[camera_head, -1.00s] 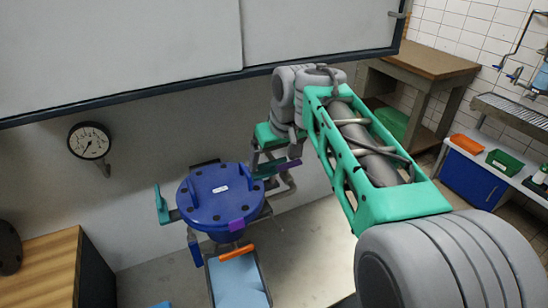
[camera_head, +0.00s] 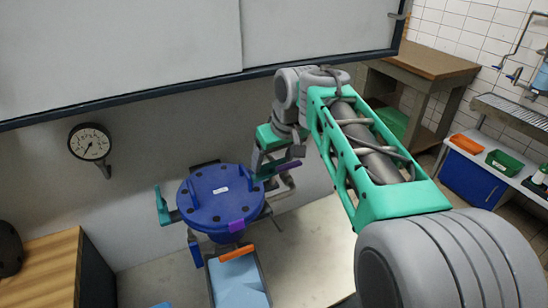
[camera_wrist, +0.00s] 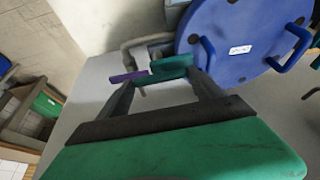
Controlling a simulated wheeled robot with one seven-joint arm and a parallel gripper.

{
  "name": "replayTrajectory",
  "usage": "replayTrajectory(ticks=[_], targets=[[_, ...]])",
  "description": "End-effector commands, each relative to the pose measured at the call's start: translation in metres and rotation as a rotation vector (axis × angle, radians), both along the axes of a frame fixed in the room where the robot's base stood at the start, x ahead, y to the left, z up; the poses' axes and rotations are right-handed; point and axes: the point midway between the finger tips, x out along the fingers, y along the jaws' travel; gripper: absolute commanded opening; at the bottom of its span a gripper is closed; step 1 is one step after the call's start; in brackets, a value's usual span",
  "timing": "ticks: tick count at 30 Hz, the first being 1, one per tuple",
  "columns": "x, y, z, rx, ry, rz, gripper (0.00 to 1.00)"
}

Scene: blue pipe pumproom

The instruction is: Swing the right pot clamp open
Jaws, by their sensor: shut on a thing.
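The blue pot (camera_head: 215,198) with its round lid stands low in the middle of the head view. A teal clamp (camera_head: 162,205) stands up on its left side. The right pot clamp (camera_head: 262,172) is a teal bar with a purple part (camera_head: 288,165) at the lid's right edge. My gripper (camera_head: 272,168) is shut on this right clamp. In the wrist view the clamp's teal bar (camera_wrist: 170,66) lies across my fingertips (camera_wrist: 160,76), with the purple part (camera_wrist: 128,77) at the left, beside the lid (camera_wrist: 245,35). The exact finger contact is partly hidden.
A gauge (camera_head: 90,142) is on the wall at the left. A light blue tray (camera_head: 238,280) with an orange bar lies in front of the pot. A wooden-topped cabinet (camera_head: 40,265) stands at lower left. Bare floor lies right of the pot.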

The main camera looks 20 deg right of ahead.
Motion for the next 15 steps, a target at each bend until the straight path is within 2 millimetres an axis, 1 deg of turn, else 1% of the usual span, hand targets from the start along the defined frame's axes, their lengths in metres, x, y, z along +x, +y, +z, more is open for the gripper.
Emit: replayTrajectory(ticks=[8, 15], targets=[[0.0006, -0.0027, 0.0032, 0.001, 0.002, 0.171, 0.36], [0.0015, -0.0047, 0.0038, 0.002, 0.004, 0.392, 0.36]])
